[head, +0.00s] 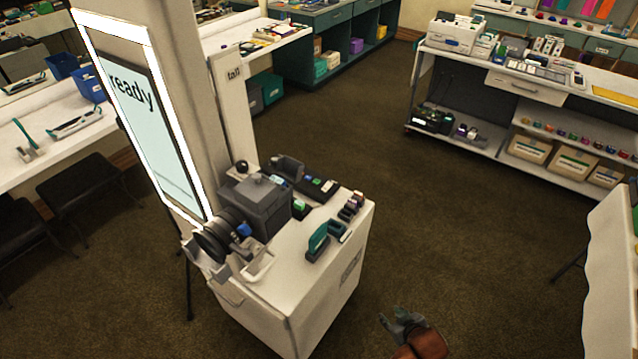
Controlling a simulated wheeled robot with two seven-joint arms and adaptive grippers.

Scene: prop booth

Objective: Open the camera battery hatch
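The camera is a dark grey boxy body (264,203) with a large black lens (218,238) facing the front left. It stands on a small white cabinet (290,310). I cannot make out its battery hatch from here. My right gripper (391,317) is at the bottom of the head view, over the carpet to the right of the cabinet and apart from it. Its fingers look spread with nothing between them. My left gripper does not show.
On the cabinet top are a green-and-black device (318,240) and several small dark items. A pillar with a lit "ready" screen (140,120) rises behind the camera's left. A white workbench (530,75) is at the back right. Open carpet (440,220) lies between.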

